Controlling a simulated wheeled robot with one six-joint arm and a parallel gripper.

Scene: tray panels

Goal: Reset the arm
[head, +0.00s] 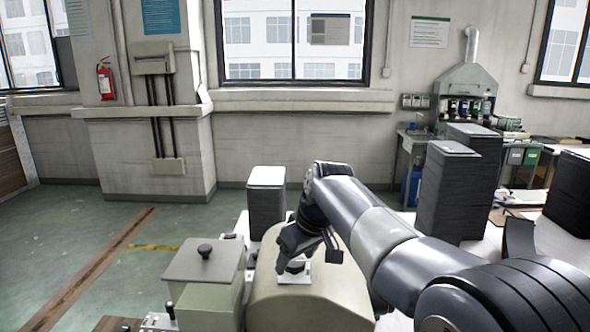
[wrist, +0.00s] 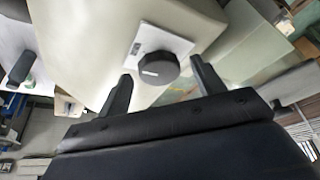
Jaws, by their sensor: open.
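My gripper (wrist: 162,90) is open in the wrist view, with its two dark fingers apart and nothing between their tips. Just beyond the fingers is a round black knob (wrist: 159,68) on a white plate (wrist: 157,42), fixed to a cream rounded housing (wrist: 85,35). In the head view my arm reaches in from the lower right and bends down over the same cream housing (head: 325,290). The white plate shows under my gripper there, and the knob is mostly hidden. I cannot tell whether a finger touches the knob.
A grey-green box (head: 203,262) with a black-knobbed lid stands left of the housing. A dark stack of panels (head: 266,207) stands behind it. Taller dark stacks (head: 447,195) stand to the right, near my arm. Open green floor (head: 70,230) lies at the left.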

